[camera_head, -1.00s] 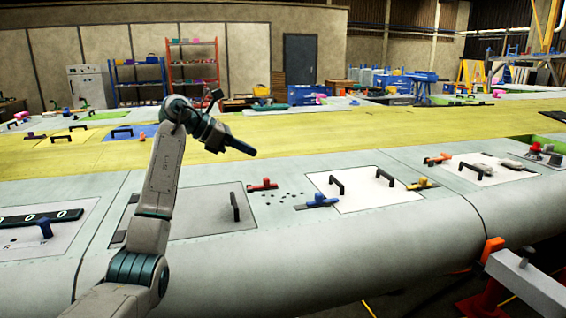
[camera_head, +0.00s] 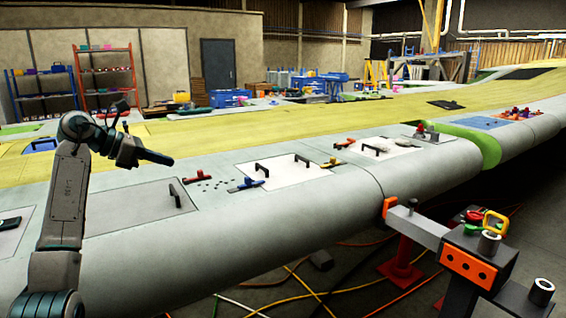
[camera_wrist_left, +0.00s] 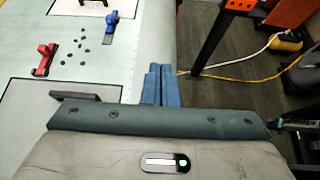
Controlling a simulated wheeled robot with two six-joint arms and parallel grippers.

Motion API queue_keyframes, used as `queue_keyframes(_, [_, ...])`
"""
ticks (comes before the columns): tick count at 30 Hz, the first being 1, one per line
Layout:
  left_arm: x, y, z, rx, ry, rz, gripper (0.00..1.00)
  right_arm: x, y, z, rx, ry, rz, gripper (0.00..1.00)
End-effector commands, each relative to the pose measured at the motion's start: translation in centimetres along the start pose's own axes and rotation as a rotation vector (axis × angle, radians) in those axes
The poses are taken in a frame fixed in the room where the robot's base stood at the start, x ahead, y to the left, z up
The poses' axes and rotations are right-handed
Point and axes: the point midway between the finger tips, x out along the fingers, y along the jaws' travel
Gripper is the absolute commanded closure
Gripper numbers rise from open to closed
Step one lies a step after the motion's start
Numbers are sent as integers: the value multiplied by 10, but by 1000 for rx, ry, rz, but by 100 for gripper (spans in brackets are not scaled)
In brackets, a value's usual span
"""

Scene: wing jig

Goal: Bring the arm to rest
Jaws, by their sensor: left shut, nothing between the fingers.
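My left arm comes in from the left in the head view, raised and bent above the near part of the wing. Its left gripper (camera_head: 158,158) points right, shut and empty, and looks clear of the wing surface. In the left wrist view the left gripper's fingers (camera_wrist_left: 162,84) lie together with nothing between them. My right gripper is in neither view.
A white panel (camera_head: 290,176) with black handles, a blue clamp (camera_head: 245,184) and a red clamp (camera_head: 193,174) sit on the wing. An orange-and-grey stand (camera_head: 470,262) carrying tools is at the right front. Cables cross the floor. Shelves stand at the back left.

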Motion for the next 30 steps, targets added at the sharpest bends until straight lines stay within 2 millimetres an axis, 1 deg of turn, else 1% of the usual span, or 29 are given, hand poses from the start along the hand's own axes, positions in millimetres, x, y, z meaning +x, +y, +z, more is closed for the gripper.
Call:
queue_keyframes(2, [8,-3,0,-7,-41,-1,100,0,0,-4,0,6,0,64])
queue_keyframes(11, [38,-18,1,-65,-258,-10,100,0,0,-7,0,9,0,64])
queue_keyframes(17, [56,-37,0,-167,-492,-30,100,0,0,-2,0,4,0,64])
queue_keyframes(20, [61,-50,-6,-270,-661,-49,100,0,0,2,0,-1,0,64])
queue_keyframes(23, [58,-64,-17,-429,-864,-71,100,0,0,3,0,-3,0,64])
queue_keyframes(26, [48,-73,-37,-621,-1061,-85,100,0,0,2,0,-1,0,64])
queue_keyframes(29, [35,-79,-67,-843,-1242,-90,100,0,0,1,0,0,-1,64])
queue_keyframes(30, [30,-81,-82,-939,-1308,-87,100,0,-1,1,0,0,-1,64])
